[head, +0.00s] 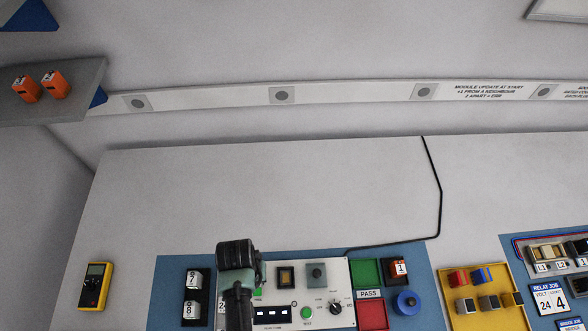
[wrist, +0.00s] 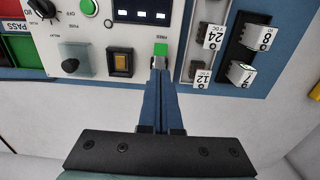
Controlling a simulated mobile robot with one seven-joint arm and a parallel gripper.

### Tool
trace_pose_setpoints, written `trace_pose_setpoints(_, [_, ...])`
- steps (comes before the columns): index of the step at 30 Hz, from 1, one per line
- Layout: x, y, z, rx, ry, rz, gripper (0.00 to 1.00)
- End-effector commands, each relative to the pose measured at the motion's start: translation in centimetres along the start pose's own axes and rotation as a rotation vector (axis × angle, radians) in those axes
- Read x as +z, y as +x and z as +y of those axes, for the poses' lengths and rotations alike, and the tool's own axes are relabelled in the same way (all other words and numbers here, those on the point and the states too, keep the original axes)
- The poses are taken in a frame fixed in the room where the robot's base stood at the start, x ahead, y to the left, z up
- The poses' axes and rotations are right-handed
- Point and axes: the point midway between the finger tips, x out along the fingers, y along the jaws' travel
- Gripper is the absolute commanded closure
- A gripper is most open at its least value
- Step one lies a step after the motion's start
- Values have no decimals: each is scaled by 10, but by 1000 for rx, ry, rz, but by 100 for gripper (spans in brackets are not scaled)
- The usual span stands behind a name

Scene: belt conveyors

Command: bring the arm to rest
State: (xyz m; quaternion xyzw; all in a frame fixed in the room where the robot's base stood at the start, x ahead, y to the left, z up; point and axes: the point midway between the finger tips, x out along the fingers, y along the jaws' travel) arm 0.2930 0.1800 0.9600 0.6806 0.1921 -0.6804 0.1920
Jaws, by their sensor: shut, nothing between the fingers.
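In the wrist view my gripper (wrist: 159,70) is shut, its two blue fingers together with nothing between them. In the head view my arm rises from the bottom edge over the left part of the control panel (head: 285,322). The fingers are hidden there behind the arm.
Numbered modules (head: 197,280) stand left of the panel, with green (head: 366,271) and red trays to its right. A yellow meter (head: 95,285) lies far left, a yellow tray (head: 488,316) right. The bench behind is clear except for a black cable (head: 440,190).

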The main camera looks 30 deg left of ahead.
Motion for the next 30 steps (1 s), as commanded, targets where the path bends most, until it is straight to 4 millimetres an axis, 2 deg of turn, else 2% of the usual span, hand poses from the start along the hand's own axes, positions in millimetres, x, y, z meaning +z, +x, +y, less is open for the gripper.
trace_pose_setpoints(11, [0,0,0,0,0,0,100])
trace_pose_setpoints(14, [-24,-9,5,-4,16,67,100])
trace_pose_setpoints(17, [-71,-34,18,-8,50,210,100])
trace_pose_setpoints(20, [-128,-78,40,-5,94,403,100])
trace_pose_setpoints(21, [-149,-98,51,0,112,484,100])
trace_pose_setpoints(23, [-176,-132,68,11,138,604,100])
trace_pose_setpoints(24, [-192,-156,80,20,154,685,100])
trace_pose_setpoints(26, [-212,-194,98,37,176,803,100])
trace_pose_setpoints(27, [-223,-220,111,51,190,883,100])
trace_pose_setpoints(29, [-234,-260,130,76,210,1001,100])
trace_pose_setpoints(30, [-240,-288,143,95,223,1081,100])
